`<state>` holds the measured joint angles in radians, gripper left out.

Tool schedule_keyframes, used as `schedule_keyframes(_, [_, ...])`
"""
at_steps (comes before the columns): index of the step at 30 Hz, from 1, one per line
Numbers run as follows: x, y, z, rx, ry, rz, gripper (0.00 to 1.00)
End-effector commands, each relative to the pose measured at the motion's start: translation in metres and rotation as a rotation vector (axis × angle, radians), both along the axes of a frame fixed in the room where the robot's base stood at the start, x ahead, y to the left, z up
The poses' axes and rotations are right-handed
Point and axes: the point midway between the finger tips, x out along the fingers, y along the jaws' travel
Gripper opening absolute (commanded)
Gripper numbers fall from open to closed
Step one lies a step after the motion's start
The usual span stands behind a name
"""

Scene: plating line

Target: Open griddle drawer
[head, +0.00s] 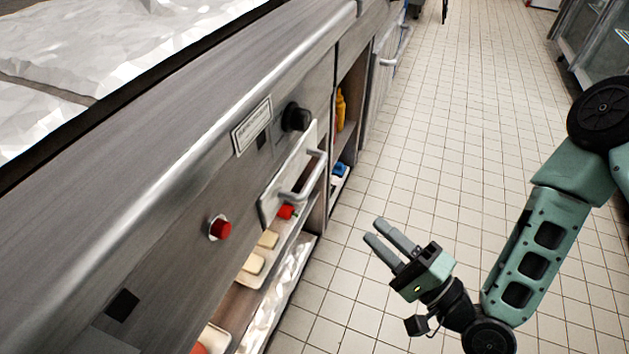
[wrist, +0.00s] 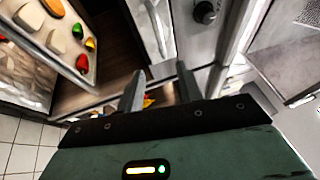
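The griddle drawer (head: 287,177) is a pale metal front panel with a bar handle (head: 304,181), set in the steel counter below a black knob. The handle also shows at the top of the wrist view (wrist: 157,27). My gripper (head: 376,230) is to the right of and below the handle in the head view, over the tiled floor and apart from it. Its two fingers (wrist: 160,85) are spread with nothing between them.
A black knob (head: 296,117) and a red button (head: 220,228) stick out of the counter front. Below the drawer is an open shelf with food on trays (wrist: 88,66). A yellow bottle (head: 340,110) stands in a side compartment. The tiled floor (head: 440,130) to the right is clear.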

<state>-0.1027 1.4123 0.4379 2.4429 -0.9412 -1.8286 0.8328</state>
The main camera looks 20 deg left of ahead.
Motion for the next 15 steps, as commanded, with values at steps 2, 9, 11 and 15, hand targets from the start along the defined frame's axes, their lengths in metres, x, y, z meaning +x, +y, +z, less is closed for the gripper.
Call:
schedule_keyframes(2, [0.005,0.011,0.004,0.0,-0.006,0.003,0.36])
schedule_keyframes(9, [0.027,0.054,0.012,-0.002,-0.009,0.003,0.36])
schedule_keyframes(11, [0.033,0.065,0.014,-0.002,-0.009,0.002,0.36])
schedule_keyframes(15, [0.046,0.09,0.019,-0.002,-0.009,0.001,0.36])
